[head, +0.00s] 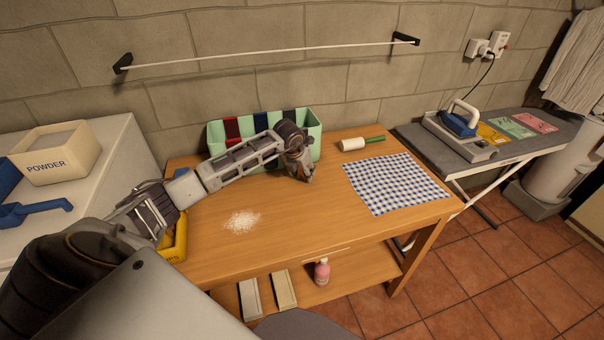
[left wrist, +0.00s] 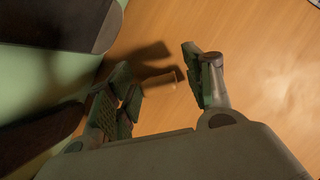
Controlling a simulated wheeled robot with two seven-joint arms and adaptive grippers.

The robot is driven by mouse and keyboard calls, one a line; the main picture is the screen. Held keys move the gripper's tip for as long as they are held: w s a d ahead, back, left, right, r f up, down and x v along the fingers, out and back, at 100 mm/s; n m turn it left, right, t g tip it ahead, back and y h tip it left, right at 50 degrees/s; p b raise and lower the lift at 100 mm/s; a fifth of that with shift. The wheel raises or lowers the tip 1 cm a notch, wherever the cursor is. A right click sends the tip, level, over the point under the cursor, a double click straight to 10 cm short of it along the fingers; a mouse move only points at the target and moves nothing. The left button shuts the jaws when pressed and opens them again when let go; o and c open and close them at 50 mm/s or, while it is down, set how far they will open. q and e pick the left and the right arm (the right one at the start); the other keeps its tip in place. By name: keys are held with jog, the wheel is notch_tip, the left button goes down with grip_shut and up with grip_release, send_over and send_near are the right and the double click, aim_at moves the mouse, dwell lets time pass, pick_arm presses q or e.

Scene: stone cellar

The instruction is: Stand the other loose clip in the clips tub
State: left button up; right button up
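The yellow clips tub (head: 177,243) is on the table's left side, largely hidden behind my left arm; its contents are hidden. My left gripper (head: 302,176) is low over the table, in front of the mint-green divided box. In the left wrist view the left gripper (left wrist: 158,72) has its fingers apart, with nothing held between them. A small tan thing, perhaps the loose clip (left wrist: 165,80), lies on the wood between and beyond the fingertips, partly in shadow. I cannot make out a clip in the head view. My right gripper is not in view.
The mint-green box (head: 216,141) with dark and red contents stands close behind the gripper. A white powder patch (head: 241,222) lies on the table (head: 300,225). A checked cloth (head: 395,183) and a white roller with a green handle (head: 353,144) are to the right.

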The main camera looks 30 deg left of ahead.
pick_arm(q)
jog(key=c, duration=0.4)
jog(key=shift+c, duration=1.1)
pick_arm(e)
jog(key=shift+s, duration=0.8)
pick_arm(q)
jog(key=shift+r, duration=0.2)
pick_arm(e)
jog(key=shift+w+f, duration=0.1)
